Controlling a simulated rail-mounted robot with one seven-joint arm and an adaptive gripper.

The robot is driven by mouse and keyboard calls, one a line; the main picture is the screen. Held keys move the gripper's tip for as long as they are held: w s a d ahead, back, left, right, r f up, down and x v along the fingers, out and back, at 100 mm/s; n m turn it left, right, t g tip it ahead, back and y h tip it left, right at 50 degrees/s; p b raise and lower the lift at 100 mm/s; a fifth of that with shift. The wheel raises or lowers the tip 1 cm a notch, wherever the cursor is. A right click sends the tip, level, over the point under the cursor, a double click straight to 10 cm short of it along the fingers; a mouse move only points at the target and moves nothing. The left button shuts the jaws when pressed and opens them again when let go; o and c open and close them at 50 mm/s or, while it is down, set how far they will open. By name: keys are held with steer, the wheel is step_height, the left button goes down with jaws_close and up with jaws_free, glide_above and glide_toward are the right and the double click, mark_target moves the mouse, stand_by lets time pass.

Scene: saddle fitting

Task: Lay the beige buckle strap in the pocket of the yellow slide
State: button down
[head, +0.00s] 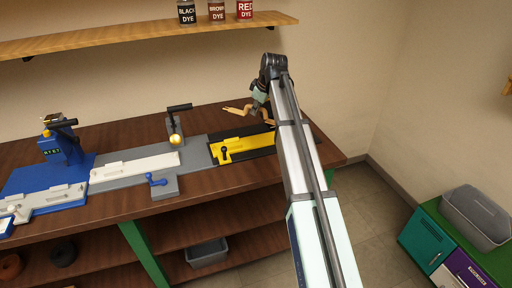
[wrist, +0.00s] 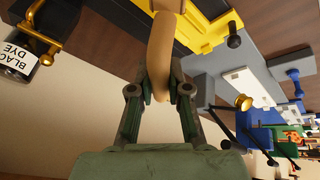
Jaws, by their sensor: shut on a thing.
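The beige buckle strap (head: 233,109) is a curved tan piece held above the back of the bench, near the right end of the slide assembly. In the wrist view the strap (wrist: 161,45) runs between the fingers, and its far end leaves the top of the picture. My gripper (wrist: 158,90) is shut on it. In the head view my gripper (head: 261,103) is small and partly hidden by my arm. The yellow slide (head: 238,149) lies on the bench in front of the strap, and also shows in the wrist view (wrist: 206,25). Its pocket cannot be made out clearly.
A grey rail with a white slide (head: 135,167) and a blue fixture (head: 60,148) stand to the left. A black-handled lever with a brass ball (head: 176,139) rises behind the rail. Dye cans (head: 217,11) stand on the shelf above.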

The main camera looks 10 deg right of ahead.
steer(key=w+r+n+g+y+b, duration=0.2)
steer(key=w+r+n, duration=0.1)
steer(key=w+n, duration=0.35)
steer(key=n+g+p, duration=0.1)
steer(key=n+p, duration=0.2)
steer(key=p, duration=0.2)
glide_toward(247, 141)
steer(key=shift+y, duration=0.3)
steer(key=x, duration=0.4)
steer(key=shift+f, duration=0.4)
steer(key=shift+f, duration=0.15)
steer(key=c, duration=1.1)
jaws_free()
steer(key=b+v, duration=0.3)
steer(key=v, duration=0.9)
